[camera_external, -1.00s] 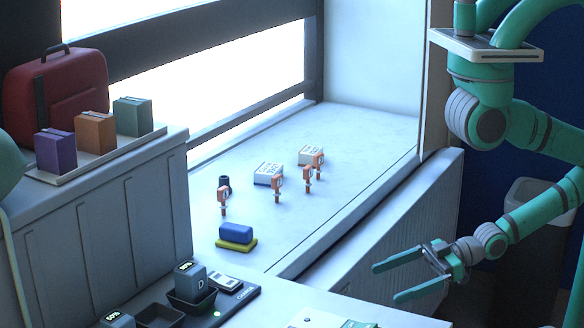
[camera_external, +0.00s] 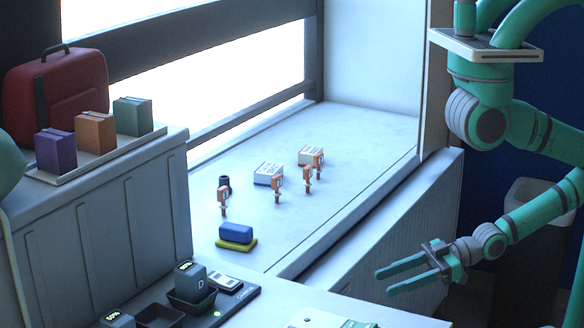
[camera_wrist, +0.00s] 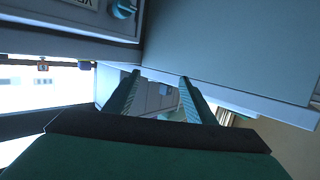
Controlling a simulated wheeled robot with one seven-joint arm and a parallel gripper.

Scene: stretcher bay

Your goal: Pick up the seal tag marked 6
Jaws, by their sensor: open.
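Several orange seal tags stand upright on the white window ledge (camera_external: 340,145). One tag (camera_external: 223,199) is at the left, one (camera_external: 277,187) is near the middle, one (camera_external: 308,178) is right of it, and one (camera_external: 319,161) is farther back by a white box. Their numbers are too small to read, so I cannot tell which is marked 6. My gripper (camera_external: 382,283) is open and empty, in front of the ledge at the lower right, well apart from the tags. Its two fingers also show in the wrist view (camera_wrist: 160,78).
Two white boxes (camera_external: 268,174) (camera_external: 311,155), a dark cylinder (camera_external: 225,183) and a blue block on a yellow pad (camera_external: 236,234) share the ledge. A counter with a charger (camera_external: 240,291) stands at the front. The ledge's right part is clear.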

